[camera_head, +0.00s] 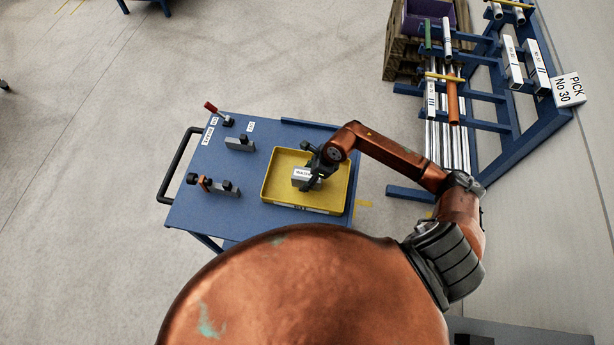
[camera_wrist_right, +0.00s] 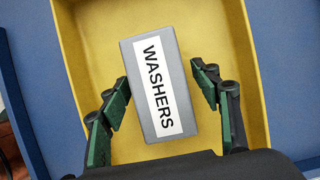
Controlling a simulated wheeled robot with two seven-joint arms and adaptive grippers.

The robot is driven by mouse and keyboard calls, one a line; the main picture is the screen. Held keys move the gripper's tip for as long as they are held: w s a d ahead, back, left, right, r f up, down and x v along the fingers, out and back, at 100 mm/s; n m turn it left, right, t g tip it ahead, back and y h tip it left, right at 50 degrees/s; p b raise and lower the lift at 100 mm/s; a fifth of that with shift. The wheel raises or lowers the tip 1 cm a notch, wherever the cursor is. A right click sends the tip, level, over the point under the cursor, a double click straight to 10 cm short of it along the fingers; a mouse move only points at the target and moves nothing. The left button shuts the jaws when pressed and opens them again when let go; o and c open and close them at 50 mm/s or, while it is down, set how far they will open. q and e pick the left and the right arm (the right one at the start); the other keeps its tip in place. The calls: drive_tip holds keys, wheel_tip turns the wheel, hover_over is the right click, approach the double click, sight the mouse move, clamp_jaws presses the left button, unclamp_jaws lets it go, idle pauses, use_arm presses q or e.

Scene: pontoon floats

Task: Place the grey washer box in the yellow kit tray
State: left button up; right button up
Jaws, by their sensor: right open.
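The grey washer box (camera_head: 301,174) with a white label lies inside the yellow kit tray (camera_head: 336,196) on the blue cart. In the right wrist view the washer box (camera_wrist_right: 183,60) shows its "WASHERS" label, with the yellow tray (camera_wrist_right: 232,40) floor around it. My right gripper (camera_head: 314,172) is over the tray at the box. In the wrist view its green-padded fingers (camera_wrist_right: 162,95) are open, one on each side of the box, with gaps visible between pads and box. My left gripper is not in view.
A blue rack (camera_head: 510,150) with pipes stands at right. Open floor lies left of the cart.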

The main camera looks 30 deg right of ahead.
sight(305, 175)
drive_tip(key=b+v, duration=0.1)
drive_tip(key=v, duration=1.1)
drive_tip(key=shift+w, duration=0.1)
drive_tip(key=p+x, duration=0.1)
drive_tip(key=x, duration=1.1)
drive_tip(key=shift+a+f, duration=0.1)
drive_tip(key=shift+f, duration=0.1)
wheel_tip(305, 175, up, 4)
drive_tip(key=shift+f+b, duration=0.25)
drive_tip(key=shift+b, duration=0.05)
drive_tip(key=shift+s+a+r, duration=0.1)
drive_tip(key=shift+s+r, duration=0.2)
drive_tip(key=shift+r, duration=0.05)
